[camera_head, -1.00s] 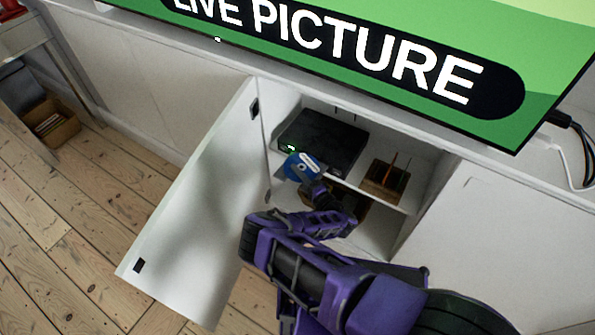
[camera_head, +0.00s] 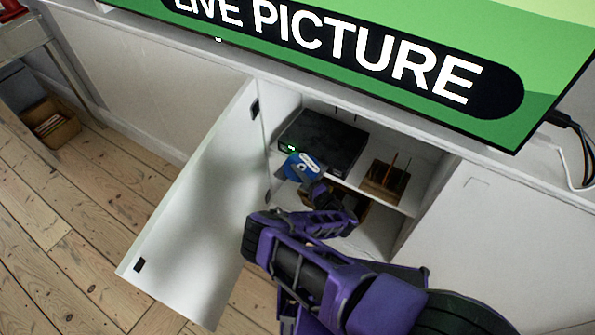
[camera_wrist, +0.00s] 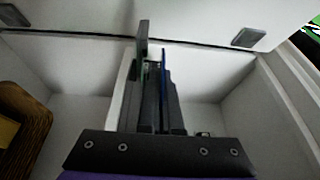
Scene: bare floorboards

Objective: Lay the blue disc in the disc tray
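The blue disc (camera_head: 303,165) with a pale label shows in the head view in front of the black player box (camera_head: 325,137) on the cabinet's upper shelf. My gripper (camera_head: 308,180) is shut on the disc. In the wrist view the disc (camera_wrist: 163,85) stands edge-on, as a thin blue line between the two dark fingers (camera_wrist: 156,95). The player's front has a green light. Its disc tray cannot be made out; the disc and gripper cover part of the front. I cannot tell whether the disc touches the player.
The white cabinet door (camera_head: 195,215) stands open at the left. A wooden holder (camera_head: 385,180) with upright sticks is right of the player. A wicker basket (camera_wrist: 22,125) shows in the wrist view. The large screen (camera_head: 400,50) hangs over the cabinet top.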

